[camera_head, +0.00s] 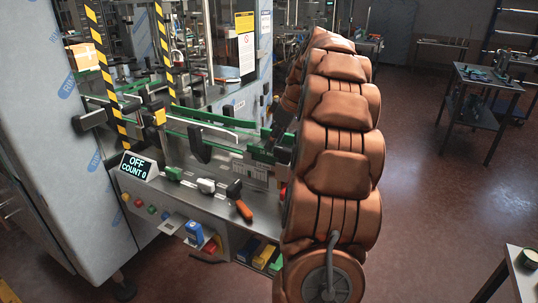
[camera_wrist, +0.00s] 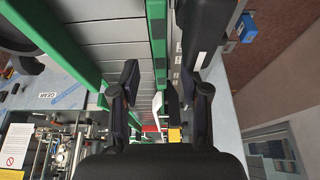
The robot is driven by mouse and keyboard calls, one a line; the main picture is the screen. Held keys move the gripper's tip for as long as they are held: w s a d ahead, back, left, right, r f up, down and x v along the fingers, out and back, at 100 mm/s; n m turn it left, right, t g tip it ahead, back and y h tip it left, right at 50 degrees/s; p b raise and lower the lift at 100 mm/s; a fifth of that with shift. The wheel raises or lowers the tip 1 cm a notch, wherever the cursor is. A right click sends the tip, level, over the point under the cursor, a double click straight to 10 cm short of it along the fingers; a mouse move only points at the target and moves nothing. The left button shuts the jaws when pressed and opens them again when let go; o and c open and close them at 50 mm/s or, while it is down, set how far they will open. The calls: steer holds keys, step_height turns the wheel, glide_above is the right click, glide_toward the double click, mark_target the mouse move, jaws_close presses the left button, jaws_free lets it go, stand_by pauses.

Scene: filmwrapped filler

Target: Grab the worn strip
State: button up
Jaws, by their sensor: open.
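In the wrist view my gripper (camera_wrist: 160,80) is open, with its two dark fingers apart. A green strip (camera_wrist: 158,45) with dark spots runs lengthwise between the fingers, beside the grey slatted conveyor. I see no finger touching it. A second green strip (camera_wrist: 55,40) slants along the left. I cannot tell which strip is the worn one. In the head view, green strips (camera_head: 216,116) line the conveyor on the machine. My brown-covered arm hides part of the conveyor's right end and most of the gripper there.
A counter display reading OFF, COUNT 0 (camera_head: 138,167) stands on the machine's front ledge. Green, white and black-and-orange handled items (camera_head: 243,209) lie beside it. Small coloured bins (camera_head: 263,256) hang below. Yellow-black striped posts (camera_head: 163,45) rise behind. Open floor and a side table (camera_head: 482,75) lie right.

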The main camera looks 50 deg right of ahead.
mark_target(269, 161)
steer(key=shift+p+x, duration=0.8)
steer(key=shift+x, duration=1.85)
jaws_close()
